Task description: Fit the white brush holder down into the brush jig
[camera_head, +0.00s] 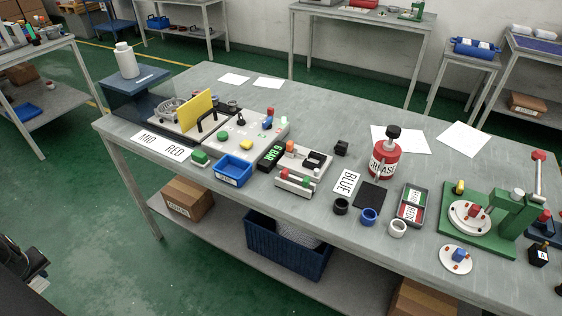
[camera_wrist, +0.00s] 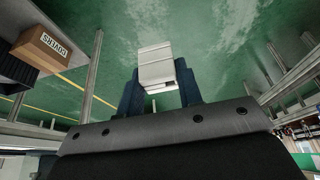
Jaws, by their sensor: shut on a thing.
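In the wrist view the white brush holder (camera_wrist: 155,62) is a small pale block with a stepped face. My gripper (camera_wrist: 159,88) is shut on it, with a dark blue finger on each side. The green floor shows behind it, so it is held in the air away from the bench top. In the head view a pale fixture (camera_head: 318,178) with a black block and red and orange parts stands mid-bench; it may be the brush jig, but I cannot tell for sure. No jig shows in the wrist view.
Near that fixture are a black 6 BAR block (camera_head: 271,156), a blue bin (camera_head: 233,171), a BLUE card (camera_head: 346,183) and a red grease can (camera_head: 384,160). A green press (camera_head: 483,240) stands at the right.

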